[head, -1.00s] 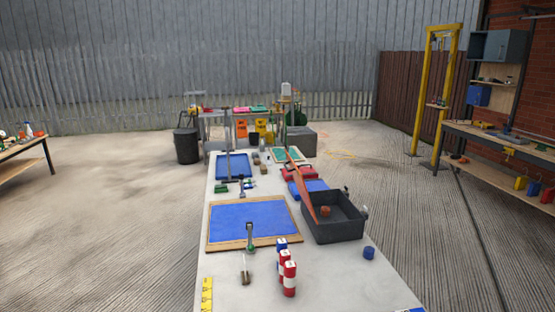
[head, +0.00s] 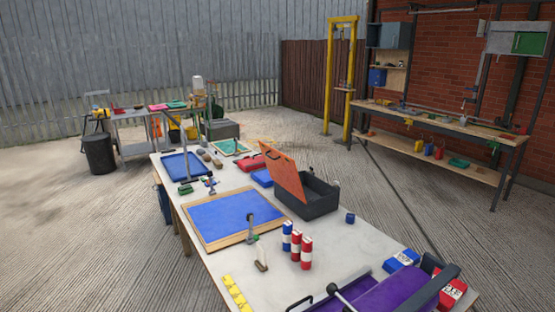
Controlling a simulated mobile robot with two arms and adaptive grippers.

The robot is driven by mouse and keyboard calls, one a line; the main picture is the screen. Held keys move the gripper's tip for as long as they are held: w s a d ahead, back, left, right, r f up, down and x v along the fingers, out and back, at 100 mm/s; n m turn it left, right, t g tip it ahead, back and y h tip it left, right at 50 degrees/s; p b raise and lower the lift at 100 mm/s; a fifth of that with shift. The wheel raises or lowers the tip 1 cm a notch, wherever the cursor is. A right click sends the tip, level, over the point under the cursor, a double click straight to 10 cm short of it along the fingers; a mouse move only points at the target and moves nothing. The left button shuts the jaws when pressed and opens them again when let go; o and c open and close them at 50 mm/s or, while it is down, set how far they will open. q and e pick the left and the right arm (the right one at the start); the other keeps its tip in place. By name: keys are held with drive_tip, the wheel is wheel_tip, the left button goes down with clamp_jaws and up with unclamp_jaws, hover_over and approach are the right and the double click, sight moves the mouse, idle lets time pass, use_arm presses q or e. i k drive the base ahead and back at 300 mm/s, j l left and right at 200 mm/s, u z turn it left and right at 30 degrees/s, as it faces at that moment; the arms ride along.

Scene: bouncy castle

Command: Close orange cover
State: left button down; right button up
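The orange cover (head: 276,168) is the lid of a dark grey open box (head: 318,206) on the long table. The cover stands up, tilted, along the left side of the box. A slot shows near its top edge. The box's inside is partly hidden behind the cover. Neither of my grippers shows in the head view.
Concrete floor (head: 440,225) is clear right of the table.

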sight(282, 169)
drive_tip(key=i+j+z, duration=0.2)
drive_tip(key=j+z, duration=0.2)
drive_tip(key=j, duration=0.35)
drive_tip(key=j+z, duration=0.35)
drive_tip(key=j, duration=0.45)
drive_tip(key=j+z, duration=0.4)
drive_tip(key=j, duration=0.45)
